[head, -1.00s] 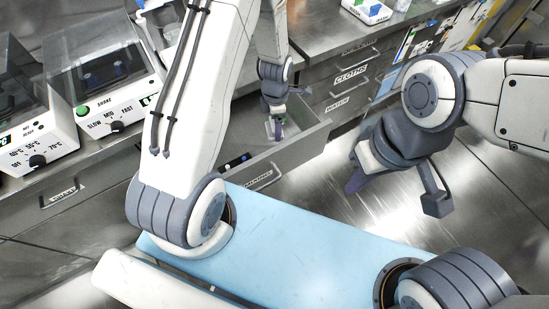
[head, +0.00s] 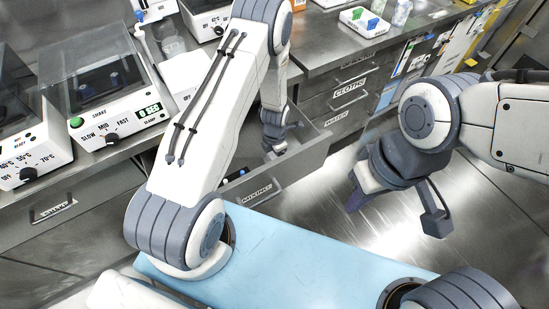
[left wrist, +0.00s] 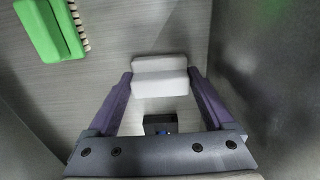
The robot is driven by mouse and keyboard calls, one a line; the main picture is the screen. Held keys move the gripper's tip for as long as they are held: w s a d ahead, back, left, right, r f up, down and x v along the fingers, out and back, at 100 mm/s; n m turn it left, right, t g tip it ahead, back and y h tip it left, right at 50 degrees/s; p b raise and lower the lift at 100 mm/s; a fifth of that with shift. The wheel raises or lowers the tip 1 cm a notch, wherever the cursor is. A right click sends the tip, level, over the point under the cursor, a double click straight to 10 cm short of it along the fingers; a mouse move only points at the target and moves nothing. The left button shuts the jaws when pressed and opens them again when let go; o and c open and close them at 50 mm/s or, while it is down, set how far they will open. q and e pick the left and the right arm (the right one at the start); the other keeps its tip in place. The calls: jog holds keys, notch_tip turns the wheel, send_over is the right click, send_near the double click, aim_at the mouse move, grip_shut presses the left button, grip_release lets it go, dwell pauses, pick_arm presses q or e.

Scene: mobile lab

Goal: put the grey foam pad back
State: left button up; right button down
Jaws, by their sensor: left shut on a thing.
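The grey foam pad (left wrist: 160,76), a pale block with a ridge, is between the two purple fingers of my left gripper (left wrist: 162,80) in the left wrist view. The gripper is shut on it, over the grey floor of a drawer. In the head view my left gripper (head: 276,150) reaches down into the open drawer labelled MIXING (head: 290,178); its fingertips and the pad are hidden there. I cannot tell whether the pad touches the drawer floor. My right gripper (head: 398,207) is open and empty above the floor at the right.
A green brush-like thing (left wrist: 48,28) lies in the drawer, and a small dark thing with blue (left wrist: 160,124) shows below the pad. The drawer walls are close on both sides. A shaker (head: 105,110) stands on the left counter. A light blue surface (head: 290,255) is in front.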

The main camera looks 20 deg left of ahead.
aim_at(275, 157)
pick_arm(q)
jog(key=shift+f, duration=0.2)
jog(key=o, duration=1.3)
jog(key=shift+o, duration=0.2)
jog(key=shift+r, duration=0.2)
notch_tip(275, 157, up, 12)
